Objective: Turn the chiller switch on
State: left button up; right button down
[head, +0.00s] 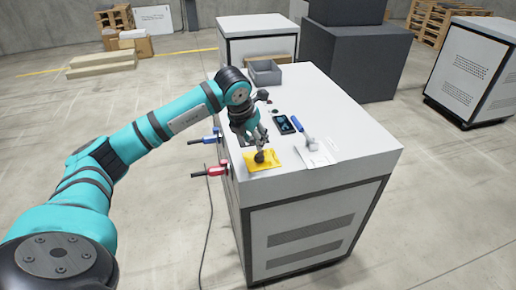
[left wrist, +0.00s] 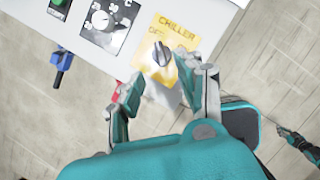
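The chiller switch is a dark rotary knob (head: 260,156) on a yellow plate (head: 274,163) at the table's near left corner. The left wrist view shows the knob (left wrist: 162,53) and the plate (left wrist: 181,35), which reads CHILLER, with OFF partly readable beside the knob. My left gripper (head: 257,143) is just above the knob, pointing down. In the left wrist view its open fingers (left wrist: 172,76) stand on either side, with the knob just beyond the gap; contact is not visible. A small teal and dark part (left wrist: 298,143) at the right edge appears to be my right gripper, too small to read.
A dial (left wrist: 101,19) and a green button (left wrist: 58,3) sit beside the plate. Blue (head: 203,140) and red (head: 210,171) handles stick out from the table's left side. A grey bin (head: 264,78), black device (head: 284,124) and blue-handled tool (head: 298,126) lie on the white table (head: 345,125).

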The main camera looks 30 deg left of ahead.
aim_at(259, 153)
pick_arm(q)
jog(key=p+x, duration=0.1)
jog(key=x, duration=0.6)
jog(key=shift+w+f, duration=0.1)
jog(key=shift+f, duration=0.2)
grip_shut()
